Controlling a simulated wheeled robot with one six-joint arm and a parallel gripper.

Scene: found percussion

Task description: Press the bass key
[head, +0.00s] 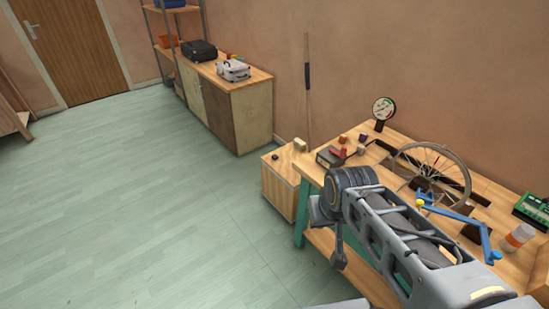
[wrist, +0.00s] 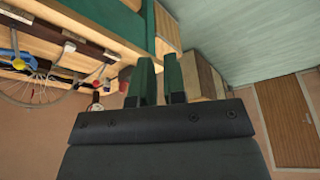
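I cannot tell for sure which part is the bass key. In the head view, several dark flat pieces lie on the wooden workbench (head: 499,266) beside and beyond a spoked wheel (head: 463,163); my arm covers part of the bench. The wrist view shows the bench tilted at upper left, with dark pieces (wrist: 75,38) along a pale strip and the wheel (wrist: 15,92). My gripper (wrist: 159,62) has two dark green fingers with a narrow gap and nothing between them. It appears clear of the bench. In the head view its fingertips are not clearly visible.
A blue lever (head: 485,240) with a yellow ball, an orange-and-white bottle (head: 519,237), a green box (head: 533,208) and a round gauge (head: 383,109) stand on the bench. A low wooden box (head: 278,187) and a cabinet (head: 251,115) stand beyond it. The floor (head: 150,220) at left is clear.

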